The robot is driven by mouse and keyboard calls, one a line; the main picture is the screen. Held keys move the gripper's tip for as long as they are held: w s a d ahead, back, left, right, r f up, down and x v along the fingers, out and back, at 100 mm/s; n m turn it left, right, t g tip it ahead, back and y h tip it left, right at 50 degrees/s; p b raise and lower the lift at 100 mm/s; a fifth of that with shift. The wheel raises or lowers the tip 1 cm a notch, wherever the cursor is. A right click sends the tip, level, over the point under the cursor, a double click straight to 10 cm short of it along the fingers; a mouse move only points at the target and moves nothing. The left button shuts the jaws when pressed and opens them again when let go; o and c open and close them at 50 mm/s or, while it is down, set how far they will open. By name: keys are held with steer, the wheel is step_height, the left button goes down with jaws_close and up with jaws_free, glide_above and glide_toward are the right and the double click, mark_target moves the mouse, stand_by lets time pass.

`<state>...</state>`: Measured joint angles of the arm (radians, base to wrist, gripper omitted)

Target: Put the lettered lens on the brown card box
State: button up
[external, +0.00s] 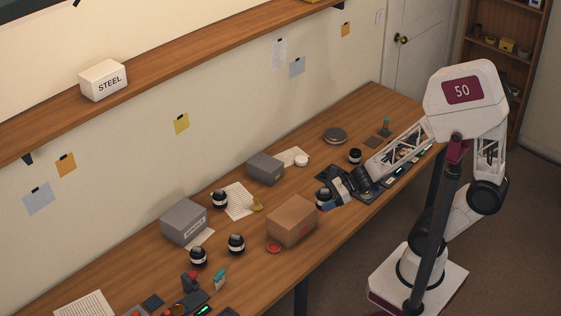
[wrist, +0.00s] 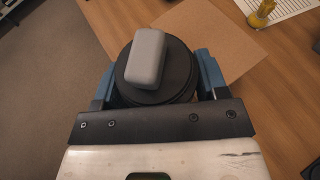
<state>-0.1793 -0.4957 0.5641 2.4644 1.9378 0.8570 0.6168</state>
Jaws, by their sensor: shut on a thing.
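My gripper (external: 329,197) is shut on a dark round lens (external: 321,194) beside the right end of the brown card box (external: 292,221). In the wrist view, the blue fingers of my gripper (wrist: 158,82) sit on both sides of the black lens (wrist: 178,85). A grey rounded block (wrist: 146,58) covers part of its top. The flat top of the brown card box (wrist: 205,38) shows just beyond the lens, with nothing on it. I cannot make out any lettering on the held lens.
Other black lenses with pale bands stand at the left (external: 236,244) and toward the back (external: 355,156). Grey boxes (external: 184,222) (external: 265,168) stand along the wall side. A yellow piece (external: 256,204) and a red disc (external: 273,248) lie near the card box.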

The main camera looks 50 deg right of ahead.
glide_above(293, 211)
steer(key=shift+w+a+f, duration=0.1)
steer(key=shift+f, duration=0.4)
steer(key=shift+f, duration=0.15)
stand_by(0.3)
steer(key=shift+f, duration=1.65)
steer(key=shift+f, duration=0.45)
steer(key=shift+f, duration=0.3)
steer(key=c, duration=0.4)
steer(key=o, duration=1.3)
steer(key=shift+f, duration=0.1)
steer(key=o, duration=0.4)
steer(key=shift+c, duration=0.2)
steer(key=shift+r, duration=0.3)
